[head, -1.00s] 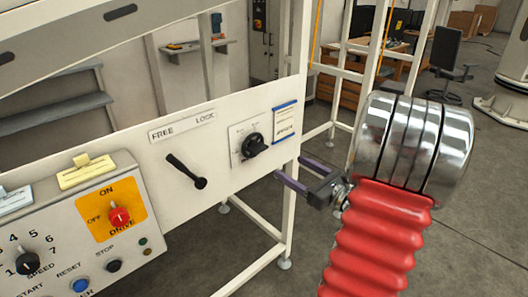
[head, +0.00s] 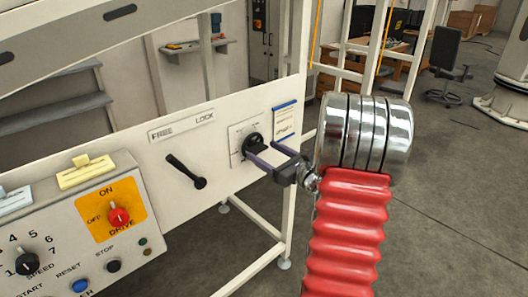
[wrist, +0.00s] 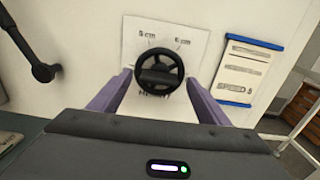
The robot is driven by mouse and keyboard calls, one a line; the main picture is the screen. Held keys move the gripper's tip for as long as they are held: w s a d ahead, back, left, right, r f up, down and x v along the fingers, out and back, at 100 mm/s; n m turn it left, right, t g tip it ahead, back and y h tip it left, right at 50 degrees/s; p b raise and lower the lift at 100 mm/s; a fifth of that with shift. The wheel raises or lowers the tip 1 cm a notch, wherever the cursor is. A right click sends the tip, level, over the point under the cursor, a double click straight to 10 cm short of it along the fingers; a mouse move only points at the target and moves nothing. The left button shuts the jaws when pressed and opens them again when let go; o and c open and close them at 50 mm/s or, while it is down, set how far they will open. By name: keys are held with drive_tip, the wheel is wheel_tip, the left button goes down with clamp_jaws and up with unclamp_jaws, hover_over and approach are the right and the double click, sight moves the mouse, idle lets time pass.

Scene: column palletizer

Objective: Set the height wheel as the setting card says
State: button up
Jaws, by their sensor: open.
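The height wheel (wrist: 160,72) is a black spoked handwheel with a crossbar, on a white plate (wrist: 130,42) on the machine's panel. My gripper (head: 258,152) is open at the wheel in the head view. In the wrist view its two purple fingers (wrist: 160,92) stand left and right of the wheel's lower part, with gaps, not closed on it.
A black lever (head: 186,171) under a FREE/LOCK label sits left of the wheel. A control box (head: 75,225) with a red DRIVE knob (head: 119,216) is further left. A white frame post (head: 292,200) stands close to my gripper. Floor is open at right.

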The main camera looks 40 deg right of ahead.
drive_tip(key=shift+w, duration=0.7)
drive_tip(key=shift+c, duration=0.4)
drive_tip(key=c, duration=1)
drive_tip(key=shift+n, duration=0.4)
drive_tip(key=n, duration=0.4)
drive_tip(key=shift+a, duration=0.15)
drive_tip(key=n, duration=0.6)
drive_tip(key=shift+a+f, duration=0.15)
